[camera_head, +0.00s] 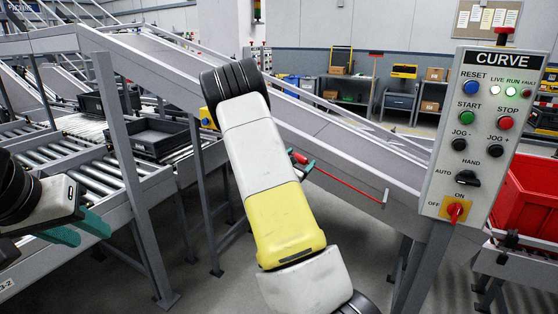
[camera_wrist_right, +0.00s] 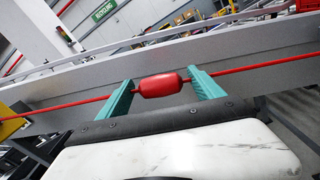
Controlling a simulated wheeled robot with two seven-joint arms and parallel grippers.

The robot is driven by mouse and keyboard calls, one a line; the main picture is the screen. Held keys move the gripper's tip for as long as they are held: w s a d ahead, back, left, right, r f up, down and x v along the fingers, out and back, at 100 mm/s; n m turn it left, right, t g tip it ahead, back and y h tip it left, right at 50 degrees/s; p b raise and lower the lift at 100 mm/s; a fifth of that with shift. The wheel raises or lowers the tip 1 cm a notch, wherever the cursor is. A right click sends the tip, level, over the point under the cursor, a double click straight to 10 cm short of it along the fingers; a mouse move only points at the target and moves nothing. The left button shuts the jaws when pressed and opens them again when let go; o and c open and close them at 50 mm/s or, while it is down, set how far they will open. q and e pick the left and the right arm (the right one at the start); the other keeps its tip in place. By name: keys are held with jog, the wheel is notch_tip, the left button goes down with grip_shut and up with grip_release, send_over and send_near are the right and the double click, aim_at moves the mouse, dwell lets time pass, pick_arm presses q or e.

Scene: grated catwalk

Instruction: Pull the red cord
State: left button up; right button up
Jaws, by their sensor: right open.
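The red cord (camera_head: 345,184) runs along the side of the sloping grey conveyor in the head view. In the right wrist view the cord (camera_wrist_right: 262,62) crosses from side to side and carries a thick red grip (camera_wrist_right: 161,85). My right gripper (camera_wrist_right: 163,90) is open, with its teal fingers on either side of the grip and near the cord. I cannot tell whether they touch it. In the head view my right arm hides most of this gripper (camera_head: 301,165). My left gripper (camera_head: 92,236) is at the left edge, its teal fingers apart and empty, far from the cord.
A grey control panel (camera_head: 481,150) marked CURVE stands at the right, beside a red bin (camera_head: 528,200). Roller conveyors with dark trays (camera_head: 158,136) lie at the left. Steel posts (camera_head: 135,180) stand below the conveyors. Grey floor shows between the supports.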

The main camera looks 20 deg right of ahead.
jog(key=c, duration=1.5)
jog(key=v, duration=0.4)
jog(key=shift+a, duration=0.15)
jog(key=shift+c, duration=0.3)
jog(key=shift+s+a+f, duration=0.1)
jog(key=shift+s+a, duration=0.15)
jog(key=shift+s, duration=0.05)
jog(key=o, duration=1.6)
jog(key=shift+c, duration=0.2)
jog(key=shift+s+a, duration=0.1)
jog(key=v, duration=0.7)
jog(key=shift+a, duration=0.25)
jog(key=shift+s, duration=0.15)
